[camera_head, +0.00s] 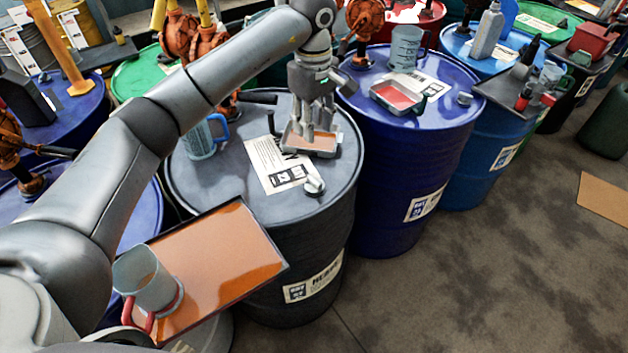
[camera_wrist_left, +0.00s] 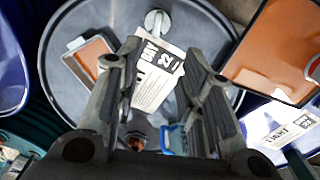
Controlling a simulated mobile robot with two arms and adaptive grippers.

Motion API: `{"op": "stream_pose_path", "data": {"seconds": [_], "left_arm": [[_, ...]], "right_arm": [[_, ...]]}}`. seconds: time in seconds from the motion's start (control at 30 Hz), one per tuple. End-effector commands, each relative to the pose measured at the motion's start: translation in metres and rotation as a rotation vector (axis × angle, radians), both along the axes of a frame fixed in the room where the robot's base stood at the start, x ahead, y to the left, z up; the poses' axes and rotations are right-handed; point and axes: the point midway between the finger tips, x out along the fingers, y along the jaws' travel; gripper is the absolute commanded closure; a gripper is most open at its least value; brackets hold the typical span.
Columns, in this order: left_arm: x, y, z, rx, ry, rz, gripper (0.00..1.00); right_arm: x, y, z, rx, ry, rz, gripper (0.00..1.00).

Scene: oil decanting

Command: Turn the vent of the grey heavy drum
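The grey heavy drum (camera_head: 183,185) stands in the middle of the head view, with a white label (camera_head: 275,165) on its dark lid. Its vent, a small pale knob (camera_head: 315,186), sits near the front rim. In the left wrist view the vent (camera_wrist_left: 157,22) is at the top, beyond the fingertips. My left gripper (camera_head: 314,128) hangs over the lid, behind the vent and in front of part of a small drip tray. In the wrist view its fingers (camera_wrist_left: 163,65) are spread apart with nothing between them, above the label. My right gripper is not in view.
The small drip tray (camera_head: 325,150) lies on the lid. A blue-handled jug (camera_head: 200,140) stands at its left. A larger orange tray (camera_head: 225,245) with a red-handled mug (camera_head: 147,278) is at front left. A blue drum (camera_head: 405,175) stands close on the right. Open floor lies front right.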

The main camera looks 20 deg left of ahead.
Motion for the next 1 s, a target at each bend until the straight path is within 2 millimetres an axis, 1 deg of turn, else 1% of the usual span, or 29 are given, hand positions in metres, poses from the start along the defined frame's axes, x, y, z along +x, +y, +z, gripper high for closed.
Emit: {"op": "stream_pose_path", "data": {"seconds": [0.03, 0.17, 0.2, 0.27, 0.3, 0.4, 0.53, 0.67, 0.77, 1.0], "left_arm": [[0.0, 0.0, -0.014, 0.0, 0.001, 0.0, 0.64], [0.0, 0.0, -0.032, 0.0, 0.001, 0.001, 0.64], [0.0, 0.0, -0.041, 0.0, 0.001, 0.001, 0.64], [0.0, 0.0, -0.048, 0.0, 0.001, 0.001, 0.64], [0.0, 0.0, -0.056, 0.0, 0.001, 0.0, 0.64], [0.0, 0.0, -0.065, 0.0, 0.0, 0.0, 0.64], [0.0, 0.0, -0.069, 0.0, 0.001, 0.001, 0.64], [0.0, 0.0, -0.078, 0.0, 0.004, 0.001, 0.64], [-0.001, 0.0, -0.094, 0.0, 0.006, 0.001, 0.64], [0.0, 0.0, -0.14, -0.001, 0.005, 0.001, 0.64]], "right_arm": [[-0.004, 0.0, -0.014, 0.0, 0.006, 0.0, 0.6], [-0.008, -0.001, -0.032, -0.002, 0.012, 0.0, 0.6], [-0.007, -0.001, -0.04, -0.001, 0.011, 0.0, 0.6], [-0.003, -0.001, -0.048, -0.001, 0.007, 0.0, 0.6], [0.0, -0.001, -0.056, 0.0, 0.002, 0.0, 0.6], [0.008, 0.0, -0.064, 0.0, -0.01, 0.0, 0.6], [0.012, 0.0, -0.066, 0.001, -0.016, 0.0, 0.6], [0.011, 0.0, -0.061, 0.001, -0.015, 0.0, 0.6], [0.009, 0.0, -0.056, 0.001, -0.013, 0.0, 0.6], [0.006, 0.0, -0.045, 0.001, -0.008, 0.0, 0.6]]}}
